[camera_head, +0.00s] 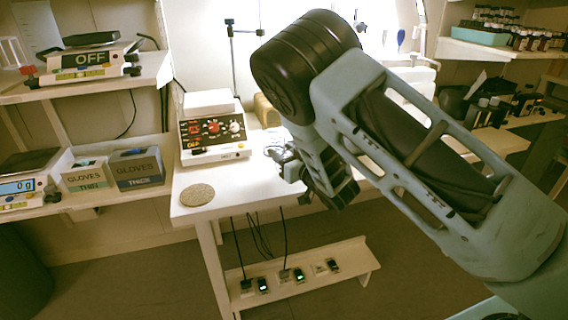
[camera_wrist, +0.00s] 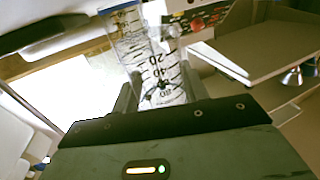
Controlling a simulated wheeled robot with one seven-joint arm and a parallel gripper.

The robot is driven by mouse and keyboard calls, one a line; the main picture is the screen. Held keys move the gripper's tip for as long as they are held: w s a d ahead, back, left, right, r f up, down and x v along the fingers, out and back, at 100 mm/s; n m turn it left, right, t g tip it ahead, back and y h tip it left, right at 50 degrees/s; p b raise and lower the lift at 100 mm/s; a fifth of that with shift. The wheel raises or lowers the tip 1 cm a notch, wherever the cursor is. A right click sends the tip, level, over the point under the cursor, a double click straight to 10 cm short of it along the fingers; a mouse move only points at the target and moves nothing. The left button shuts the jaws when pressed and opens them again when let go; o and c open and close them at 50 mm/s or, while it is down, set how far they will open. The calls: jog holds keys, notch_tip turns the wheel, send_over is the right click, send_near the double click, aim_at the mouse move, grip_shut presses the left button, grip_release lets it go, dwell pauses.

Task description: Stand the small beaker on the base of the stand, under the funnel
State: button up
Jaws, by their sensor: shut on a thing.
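The small beaker (camera_wrist: 150,52), clear with dark graduation marks and numbers, is between the fingers of my gripper (camera_wrist: 158,88) in the wrist view. My gripper is shut on it. In the head view my gripper (camera_head: 286,158) is above the front part of the white bench, right of the hotplate; the beaker there is too small and cluttered to make out clearly. A thin dark stand (camera_head: 233,58) with a side arm rises behind the hotplate. Its base is hidden. I cannot make out the funnel clearly.
A hotplate (camera_head: 214,136) with red displays stands on the bench (camera_head: 183,178), left of my gripper. A round cork mat (camera_head: 197,195) lies at the bench's front left. A tan block (camera_head: 266,110) is behind. Left shelves hold balances and glove boxes (camera_head: 137,168).

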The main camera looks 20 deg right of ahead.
jog(key=shift+f, duration=1.5)
jog(key=shift+f, duration=0.1)
jog(key=o, duration=1.1)
jog(key=shift+c, duration=0.2)
jog(key=shift+f, duration=0.15)
